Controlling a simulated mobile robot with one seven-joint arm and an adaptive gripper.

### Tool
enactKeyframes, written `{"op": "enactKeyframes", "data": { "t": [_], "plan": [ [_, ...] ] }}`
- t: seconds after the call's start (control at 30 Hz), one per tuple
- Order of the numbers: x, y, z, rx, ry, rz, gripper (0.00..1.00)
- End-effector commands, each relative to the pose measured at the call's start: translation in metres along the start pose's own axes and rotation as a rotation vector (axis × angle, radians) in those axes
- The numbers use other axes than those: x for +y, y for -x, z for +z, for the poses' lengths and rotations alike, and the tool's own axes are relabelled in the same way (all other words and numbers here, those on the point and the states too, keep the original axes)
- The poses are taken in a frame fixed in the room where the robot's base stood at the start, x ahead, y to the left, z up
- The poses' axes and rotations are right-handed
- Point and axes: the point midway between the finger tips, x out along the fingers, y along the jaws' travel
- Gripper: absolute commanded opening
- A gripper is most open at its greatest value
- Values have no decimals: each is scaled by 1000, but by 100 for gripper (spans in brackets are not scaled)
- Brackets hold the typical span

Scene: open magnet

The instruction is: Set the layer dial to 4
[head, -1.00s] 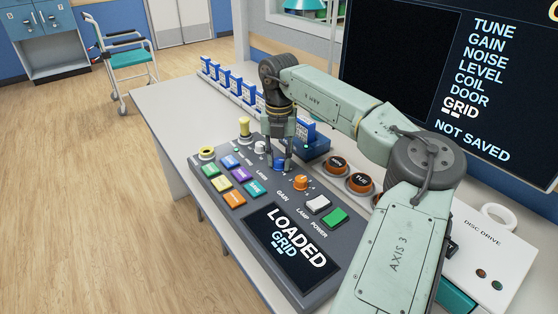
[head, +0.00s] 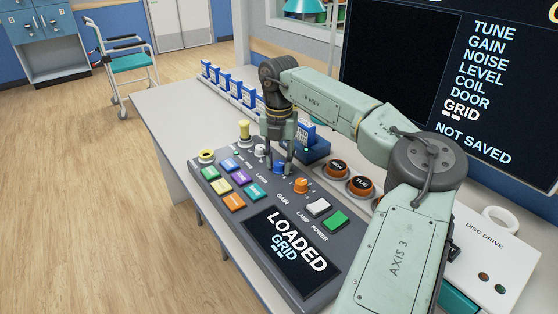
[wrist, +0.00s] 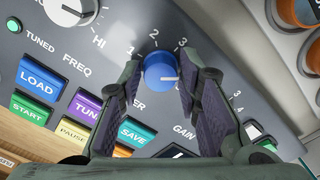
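The layer dial is a blue round knob (wrist: 160,72) on the sloped grey console. Its white mark points right in the wrist view. Printed numbers 1, 2 and 3 show around its left and upper side; the right side of the scale is covered by a finger. My gripper (wrist: 162,76) is open, with one finger on each side of the knob and only narrow gaps. In the head view my gripper (head: 278,165) is down at the console, and the blue knob (head: 280,167) shows partly between the fingers.
An orange gain knob (head: 301,186) sits close to the right, and a white knob (head: 260,147) to the left. Coloured buttons (head: 240,175) lie in front. The console screen (head: 292,250) reads LOADED, GRID. A blue holder (head: 314,148) stands behind the gripper.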

Motion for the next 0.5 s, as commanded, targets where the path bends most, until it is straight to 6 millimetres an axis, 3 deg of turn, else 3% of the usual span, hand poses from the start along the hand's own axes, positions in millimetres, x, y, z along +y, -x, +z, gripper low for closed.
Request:
{"op": "enactKeyframes", "data": {
  "t": [0.17, 0.5],
  "plan": [
    [0, 0, 0, 1, 0, -1, 45],
    [0, 3, 0, 0, 0, -1, 45]
  ]
}}
